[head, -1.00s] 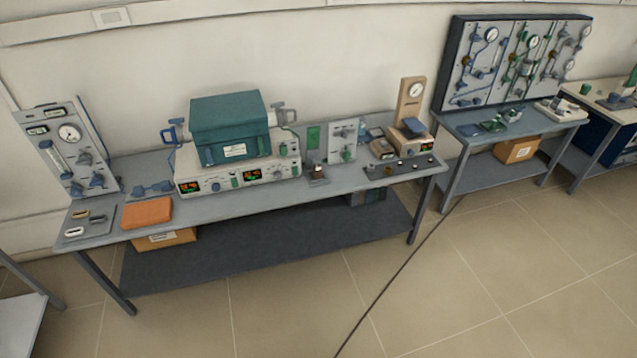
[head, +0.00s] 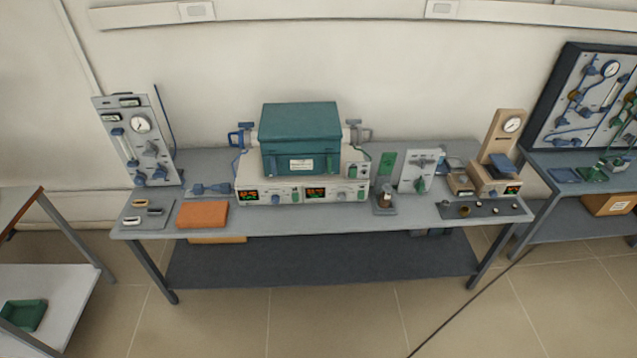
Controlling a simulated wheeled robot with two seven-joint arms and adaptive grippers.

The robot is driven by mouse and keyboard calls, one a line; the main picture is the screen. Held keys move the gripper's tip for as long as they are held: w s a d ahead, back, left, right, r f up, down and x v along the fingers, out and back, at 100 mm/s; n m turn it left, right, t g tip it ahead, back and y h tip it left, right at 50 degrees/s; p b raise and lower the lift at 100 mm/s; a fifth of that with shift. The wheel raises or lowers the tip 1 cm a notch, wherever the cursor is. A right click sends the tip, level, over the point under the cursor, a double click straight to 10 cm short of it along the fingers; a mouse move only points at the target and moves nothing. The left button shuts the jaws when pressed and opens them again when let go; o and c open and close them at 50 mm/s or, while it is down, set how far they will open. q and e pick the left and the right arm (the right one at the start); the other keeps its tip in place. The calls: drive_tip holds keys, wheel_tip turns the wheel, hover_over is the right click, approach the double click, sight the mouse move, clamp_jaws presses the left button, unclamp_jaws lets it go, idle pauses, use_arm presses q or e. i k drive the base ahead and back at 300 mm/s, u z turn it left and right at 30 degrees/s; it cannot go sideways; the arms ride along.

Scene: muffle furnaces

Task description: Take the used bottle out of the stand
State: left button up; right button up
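A small bottle (head: 386,190) with a brownish body stands upright in a small grey stand (head: 384,209) on the table, right of the furnace. It is small in the view, and I cannot tell how full it is. Neither of my grippers shows in the head view.
The grey table (head: 330,216) carries a teal-lidded furnace (head: 300,130), an orange folded cloth (head: 202,214), a left gauge panel (head: 137,140) and a dark strip with knobs (head: 484,208). A white-shelved table with a green tray (head: 23,314) stands left. The floor in front is clear.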

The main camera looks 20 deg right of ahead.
sight(386, 192)
drive_tip(key=u, duration=0.35)
drive_tip(key=i, duration=1.5)
drive_tip(key=z, duration=0.55)
